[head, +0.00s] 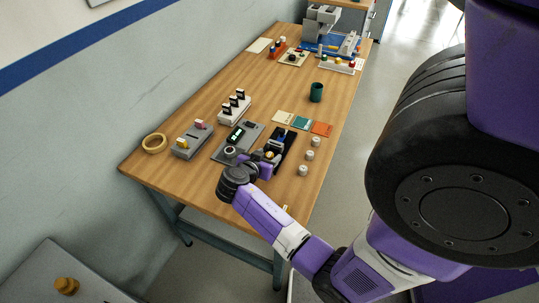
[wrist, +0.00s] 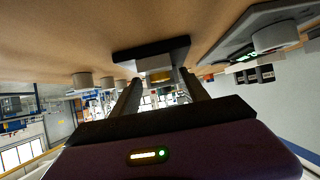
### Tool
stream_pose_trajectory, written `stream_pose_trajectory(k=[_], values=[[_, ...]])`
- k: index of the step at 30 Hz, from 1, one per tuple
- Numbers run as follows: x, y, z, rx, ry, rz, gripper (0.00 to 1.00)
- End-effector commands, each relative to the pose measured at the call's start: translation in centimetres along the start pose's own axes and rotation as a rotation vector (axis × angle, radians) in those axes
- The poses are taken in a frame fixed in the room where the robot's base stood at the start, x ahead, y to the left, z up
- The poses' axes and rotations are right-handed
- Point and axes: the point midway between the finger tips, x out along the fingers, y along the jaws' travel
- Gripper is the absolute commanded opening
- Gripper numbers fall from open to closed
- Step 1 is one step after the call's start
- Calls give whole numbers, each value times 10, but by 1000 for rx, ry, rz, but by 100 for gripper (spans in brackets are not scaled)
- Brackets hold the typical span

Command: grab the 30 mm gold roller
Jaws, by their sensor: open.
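My gripper (head: 263,160) is over the front of the table, at the near end of a long black holder (head: 287,143). In the wrist view, which is upside down, the two dark fingers of my gripper (wrist: 162,88) are apart with nothing held. Beyond and between them, a gold piece (wrist: 160,77), likely the gold roller, shows at a pale block on the black holder (wrist: 125,55). In the head view a small gold spot (head: 269,155) shows beside my gripper, partly hidden by it. Its size cannot be read.
A grey device with a display (head: 238,140) stands left of the holder. Several pale round pieces (head: 303,170) stand to its right.

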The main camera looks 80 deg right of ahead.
Motion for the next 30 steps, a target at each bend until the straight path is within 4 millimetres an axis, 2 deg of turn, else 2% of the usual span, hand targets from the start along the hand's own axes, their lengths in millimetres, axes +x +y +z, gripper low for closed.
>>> stream_pose_trajectory(k=[8, 16, 30], values=[[4, -1, 0, 0, 0, -2, 53], [4, -1, 0, -1, 0, -2, 2], [1, -1, -5, 1, 2, -3, 0]])
